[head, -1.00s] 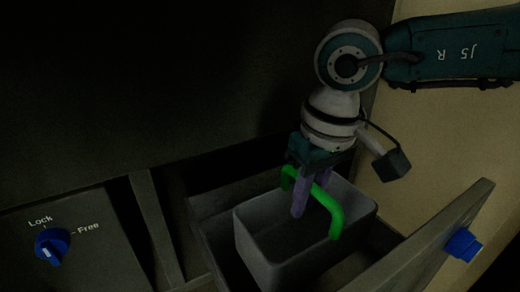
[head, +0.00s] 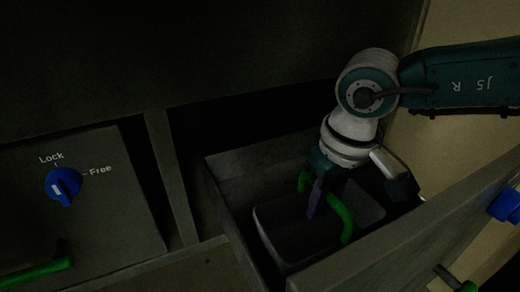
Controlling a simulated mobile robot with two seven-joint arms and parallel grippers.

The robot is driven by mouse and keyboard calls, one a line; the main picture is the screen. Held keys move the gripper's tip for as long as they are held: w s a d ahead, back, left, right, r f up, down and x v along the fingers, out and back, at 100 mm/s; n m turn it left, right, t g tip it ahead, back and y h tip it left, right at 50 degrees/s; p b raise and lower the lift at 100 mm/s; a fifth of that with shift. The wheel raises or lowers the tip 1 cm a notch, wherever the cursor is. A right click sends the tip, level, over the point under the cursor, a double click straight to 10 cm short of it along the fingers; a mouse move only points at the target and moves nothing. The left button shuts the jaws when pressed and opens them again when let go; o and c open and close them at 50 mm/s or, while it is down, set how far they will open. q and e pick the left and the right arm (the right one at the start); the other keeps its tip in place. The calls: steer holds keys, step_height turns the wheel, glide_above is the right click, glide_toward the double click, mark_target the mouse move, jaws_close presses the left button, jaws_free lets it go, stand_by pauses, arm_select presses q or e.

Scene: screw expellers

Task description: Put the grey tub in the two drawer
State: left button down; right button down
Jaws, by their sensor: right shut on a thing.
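The grey tub (head: 290,241) with its green handle (head: 342,216) is down inside the pulled-out drawer (head: 236,222) on the right. The tub looks upright, and its rim is lower than the drawer front. Whether its base touches the drawer floor is hidden. My right gripper (head: 315,200) points down over the tub and is shut on the green handle. My left gripper is not in view.
The drawer front (head: 415,238) with a blue knob (head: 506,205) stands at the right. A closed panel at left has a blue Lock/Free knob (head: 63,186) and a green handle (head: 38,272). A dark cabinet face rises behind.

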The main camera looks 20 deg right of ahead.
steer(key=c, duration=1.3)
jaws_free()
steer(key=shift+f, duration=0.2)
steer(key=o, duration=0.5)
steer(key=shift+r, duration=0.1)
steer(key=r+p, duration=0.2)
steer(key=r, duration=0.1)
steer(key=s+r+p, duration=0.1)
steer(key=r+p, duration=0.1)
steer(key=r, duration=0.2)
steer(key=r+p, duration=0.3)
steer(key=r, duration=0.1)
steer(key=shift+s+r, duration=0.25)
steer(key=shift+s, duration=0.05)
steer(key=shift+s+r, duration=0.1)
steer(key=shift+r, duration=0.25)
